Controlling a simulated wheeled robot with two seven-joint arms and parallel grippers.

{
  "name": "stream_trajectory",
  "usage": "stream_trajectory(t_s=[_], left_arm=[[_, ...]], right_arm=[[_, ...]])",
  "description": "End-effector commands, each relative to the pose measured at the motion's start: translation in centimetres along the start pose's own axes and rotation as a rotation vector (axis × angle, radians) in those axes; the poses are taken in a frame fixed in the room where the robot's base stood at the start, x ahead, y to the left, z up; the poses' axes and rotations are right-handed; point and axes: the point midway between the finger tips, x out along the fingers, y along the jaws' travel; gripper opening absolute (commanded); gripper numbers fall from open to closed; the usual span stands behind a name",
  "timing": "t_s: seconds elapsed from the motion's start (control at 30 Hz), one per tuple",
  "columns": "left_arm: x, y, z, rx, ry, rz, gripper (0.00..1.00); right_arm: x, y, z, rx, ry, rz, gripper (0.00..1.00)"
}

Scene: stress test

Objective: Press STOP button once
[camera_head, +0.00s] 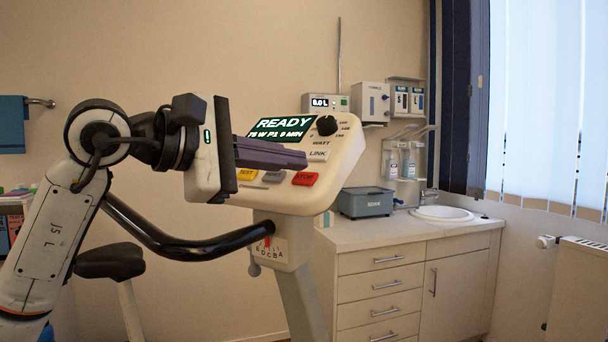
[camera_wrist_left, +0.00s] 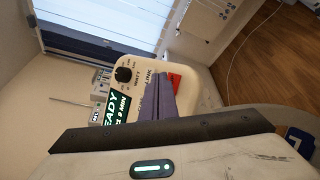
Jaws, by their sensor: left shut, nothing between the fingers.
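The console (camera_head: 345,152) of an exercise bike has a lit screen (camera_head: 281,128) reading READY. On its lower edge are a yellow button, a grey button (camera_head: 274,177) and a red button (camera_head: 305,179), which looks like the STOP button; its label is too small to read. My left gripper (camera_head: 301,160) is shut and empty. Its dark purple fingers reach over the console, with their tips appearing just above the red button. Contact cannot be told. In the left wrist view the red button (camera_wrist_left: 174,82) shows partly behind the fingers (camera_wrist_left: 160,98). My right gripper is not in view.
A black knob (camera_head: 327,125) stands on the console's upper right. A black handlebar (camera_head: 190,246) curves below my left arm. A counter with drawers (camera_head: 387,284), a grey box (camera_head: 365,203) and a sink (camera_head: 442,213) stand to the right. The bike saddle (camera_head: 110,262) is at lower left.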

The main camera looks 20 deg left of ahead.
Motion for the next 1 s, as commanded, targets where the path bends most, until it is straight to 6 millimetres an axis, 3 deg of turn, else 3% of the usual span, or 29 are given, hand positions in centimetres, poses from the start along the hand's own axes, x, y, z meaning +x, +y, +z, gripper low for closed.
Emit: stream_trajectory(t_s=[0.27, 0.73, 1.0], left_arm=[[-0.1, 0.1, 0.1, 0.001, 0.000, 0.001, 0.00], [-3.1, 2.5, 2.3, 0.003, 0.001, 0.002, 0.00], [-3.5, 2.5, 2.5, 0.000, -0.001, 0.000, 0.00]], right_arm=[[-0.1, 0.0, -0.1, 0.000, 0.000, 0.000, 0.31], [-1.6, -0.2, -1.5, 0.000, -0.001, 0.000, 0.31], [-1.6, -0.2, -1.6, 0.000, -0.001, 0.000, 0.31]])
